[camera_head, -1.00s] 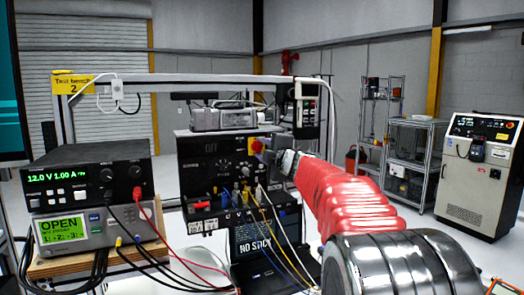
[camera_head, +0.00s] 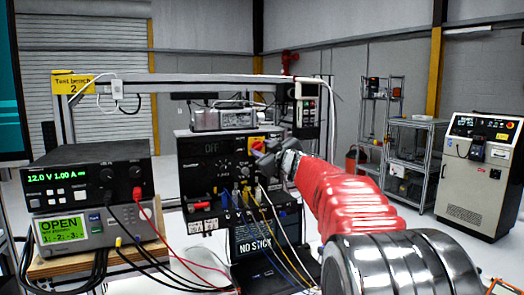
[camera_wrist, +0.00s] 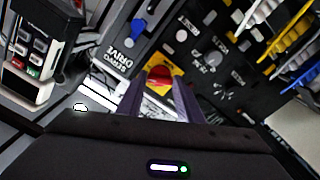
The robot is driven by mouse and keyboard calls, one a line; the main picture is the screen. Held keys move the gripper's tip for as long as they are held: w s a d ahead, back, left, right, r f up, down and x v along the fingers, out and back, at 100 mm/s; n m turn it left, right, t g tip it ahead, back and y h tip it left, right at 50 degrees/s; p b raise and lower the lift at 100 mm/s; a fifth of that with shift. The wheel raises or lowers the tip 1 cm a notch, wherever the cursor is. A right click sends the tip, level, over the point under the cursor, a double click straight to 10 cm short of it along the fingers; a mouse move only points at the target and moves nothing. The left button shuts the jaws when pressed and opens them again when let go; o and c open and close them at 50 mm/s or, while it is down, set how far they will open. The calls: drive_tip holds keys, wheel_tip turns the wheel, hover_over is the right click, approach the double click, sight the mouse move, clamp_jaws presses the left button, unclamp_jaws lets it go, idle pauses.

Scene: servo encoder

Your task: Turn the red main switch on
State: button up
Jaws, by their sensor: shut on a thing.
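My gripper is shut on the knob, one finger on each side. The panel's small display (camera_head: 211,122) reads OFF.
Coloured cables (camera_head: 250,200) plug into the panel below my gripper. A handheld pendant (camera_wrist: 28,62) hangs to the left in the wrist view. A power supply (camera_head: 90,178) stands at left. A screen (camera_head: 254,243) reading NO STICK is below the panel.

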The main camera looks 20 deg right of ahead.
drive_tip(key=m, duration=0.6)
drive_tip(key=shift+f, duration=0.4)
drive_tip(key=o, duration=1.1)
drive_tip(key=shift+r, duration=0.2)
drive_tip(key=shift+r, duration=0.1)
